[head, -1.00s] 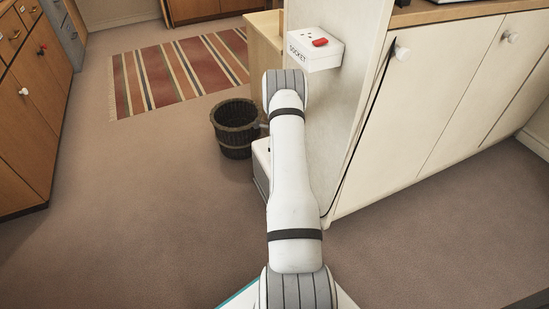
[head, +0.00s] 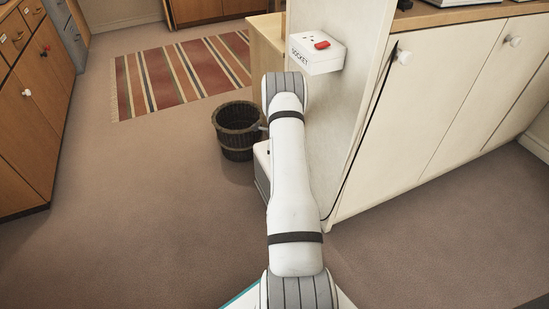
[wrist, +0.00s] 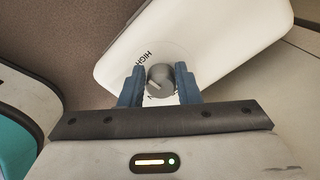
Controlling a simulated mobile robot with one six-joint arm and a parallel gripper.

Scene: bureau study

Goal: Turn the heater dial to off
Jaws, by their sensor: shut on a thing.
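The heater (wrist: 215,40) is a white box with rounded corners in the wrist view. Its grey round dial (wrist: 160,80) carries a pale pointer mark. The word HIGH is printed beside the dial, and other lettering is partly hidden. My gripper (wrist: 160,88) has its two blue fingers on either side of the dial, shut on it. In the head view part of the white heater (head: 262,155) shows low behind my arm. The dial and my gripper are hidden there.
A white socket box (head: 316,52) with a red switch is on the pale panel above my arm. White cupboards (head: 440,90) are on the right. The carpet on the left is clear.

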